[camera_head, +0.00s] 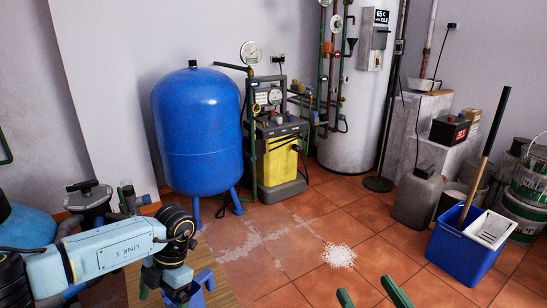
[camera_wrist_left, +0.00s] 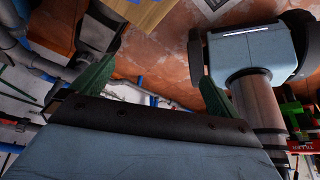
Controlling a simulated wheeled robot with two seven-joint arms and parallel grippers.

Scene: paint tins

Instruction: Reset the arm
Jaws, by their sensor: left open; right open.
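My right gripper (camera_head: 372,294) shows only as two green fingertips at the bottom edge of the head view. The fingers are apart, with floor tiles visible between them. My left arm (camera_head: 115,246) comes in from the left in the head view and bends down over a wooden surface. In the left wrist view, my left gripper (camera_wrist_left: 160,72) has its two green fingers spread wide, with nothing held between them. I cannot make out its fingers clearly in the head view.
A blue tank (camera_head: 197,130) and a yellow-and-grey machine (camera_head: 280,160) stand at the back. A blue bucket (camera_head: 462,250) with a wooden-handled tool, a grey canister (camera_head: 417,196) and paint tins (camera_head: 522,215) stand at right. White granules (camera_head: 339,256) lie on open tiled floor. A wooden top (camera_head: 218,288) is at lower left.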

